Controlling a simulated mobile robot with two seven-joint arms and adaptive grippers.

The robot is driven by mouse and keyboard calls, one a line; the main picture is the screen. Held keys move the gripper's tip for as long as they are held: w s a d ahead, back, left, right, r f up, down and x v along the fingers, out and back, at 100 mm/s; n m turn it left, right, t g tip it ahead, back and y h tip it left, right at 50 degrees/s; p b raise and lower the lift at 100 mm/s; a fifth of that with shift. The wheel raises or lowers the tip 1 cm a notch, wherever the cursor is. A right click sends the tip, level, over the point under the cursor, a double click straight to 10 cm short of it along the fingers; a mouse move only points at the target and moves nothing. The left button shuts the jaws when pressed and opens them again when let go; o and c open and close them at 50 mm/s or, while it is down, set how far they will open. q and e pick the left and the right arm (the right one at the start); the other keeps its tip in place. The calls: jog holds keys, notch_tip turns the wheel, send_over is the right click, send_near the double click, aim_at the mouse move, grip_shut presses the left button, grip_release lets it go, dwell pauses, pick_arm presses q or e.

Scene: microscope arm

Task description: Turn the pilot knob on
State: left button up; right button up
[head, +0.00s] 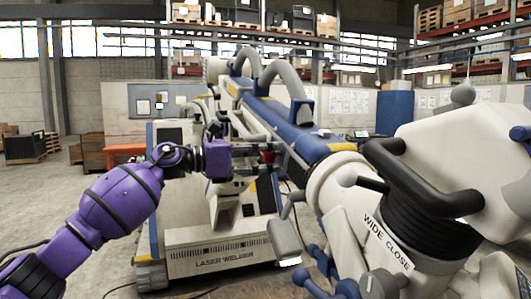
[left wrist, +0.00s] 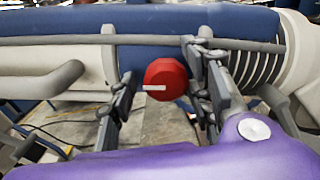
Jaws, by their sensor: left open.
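The pilot knob is a red round knob (left wrist: 166,74) with a white pointer mark lying roughly horizontal and reaching its left edge. It sits against the blue tube of the microscope-like arm (head: 305,135). My left gripper (head: 258,157), on the purple arm, is open. In the left wrist view its fingers (left wrist: 162,78) stand on either side of the knob, with a gap on the left; I cannot tell whether the right finger touches. My right gripper is not in view.
A grey cable or rod (left wrist: 150,41) runs along the blue tube above the knob. A large white head with black handles (head: 400,180) and a "WIDE CLOSE" label fills the right. A white cabinet labelled "LASER WELDER" (head: 215,250) stands below. Open floor (head: 90,200) lies at left.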

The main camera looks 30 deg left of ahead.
pick_arm(q)
jog(key=shift+d, duration=0.1)
jog(key=c, duration=1)
jog(key=shift+r+n+p, duration=0.25)
jog(key=shift+n+p, duration=0.2)
jog(key=shift+n, duration=0.05)
jog(key=shift+c, duration=0.3)
jog(key=shift+n, duration=0.3)
jog(key=shift+f, duration=0.25)
jog(key=o, duration=0.8)
jog(key=shift+o, duration=1.3)
jog(key=shift+w, duration=0.1)
jog(key=shift+w+f, duration=0.1)
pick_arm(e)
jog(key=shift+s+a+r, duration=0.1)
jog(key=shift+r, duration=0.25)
